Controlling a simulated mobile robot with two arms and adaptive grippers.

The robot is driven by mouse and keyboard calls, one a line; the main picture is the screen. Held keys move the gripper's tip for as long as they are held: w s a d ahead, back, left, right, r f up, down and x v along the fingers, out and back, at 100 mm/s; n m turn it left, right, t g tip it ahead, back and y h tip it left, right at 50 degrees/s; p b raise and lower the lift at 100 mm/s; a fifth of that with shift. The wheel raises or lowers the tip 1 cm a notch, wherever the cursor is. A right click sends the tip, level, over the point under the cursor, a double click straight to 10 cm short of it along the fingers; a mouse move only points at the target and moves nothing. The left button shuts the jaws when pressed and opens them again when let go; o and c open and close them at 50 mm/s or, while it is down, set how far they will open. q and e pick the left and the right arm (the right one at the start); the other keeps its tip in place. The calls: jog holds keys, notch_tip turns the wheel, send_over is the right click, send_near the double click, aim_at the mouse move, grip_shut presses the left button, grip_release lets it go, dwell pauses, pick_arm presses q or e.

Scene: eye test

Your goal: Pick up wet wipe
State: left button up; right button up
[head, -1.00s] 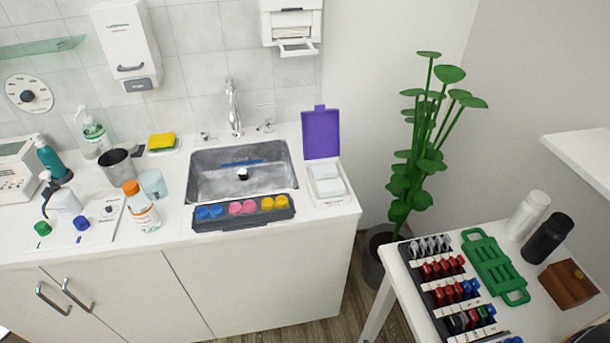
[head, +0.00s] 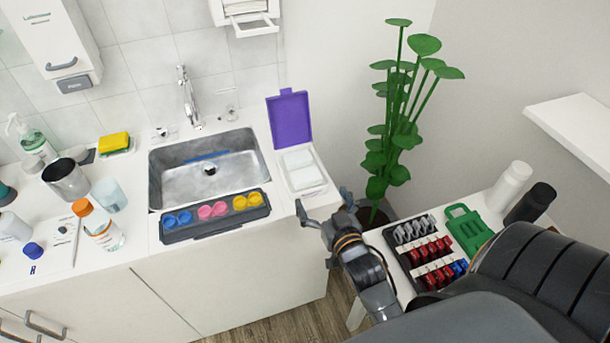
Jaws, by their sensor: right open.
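The white wet wipes (head: 299,160) lie in an open white box (head: 312,190) at the right end of the counter, beside the sink. The box's purple lid (head: 289,118) stands up at its back. My right gripper (head: 322,203) is open and empty, just in front of the box and to its right, near the counter's front right corner. It is apart from the wipes. My left gripper is not in view.
A dark tray (head: 181,235) with blue, pink and yellow round pieces lies left of the box, in front of the metal sink (head: 168,184). A tall plant (head: 376,160) stands behind my right arm. Bottles, a cup and a sponge (head: 114,142) crowd the counter's left.

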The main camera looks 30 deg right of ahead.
aim_at(307, 177)
jog(key=shift+x, duration=1.1)
jog(key=shift+w+p, duration=0.3)
jog(key=shift+w, duration=0.2)
jog(key=p+x, duration=0.1)
jog(key=x, duration=0.2)
jog(key=shift+w+a+r, duration=0.1)
jog(key=shift+w+r, duration=0.05)
jog(key=shift+w, duration=0.65)
jog(key=c, duration=0.9)
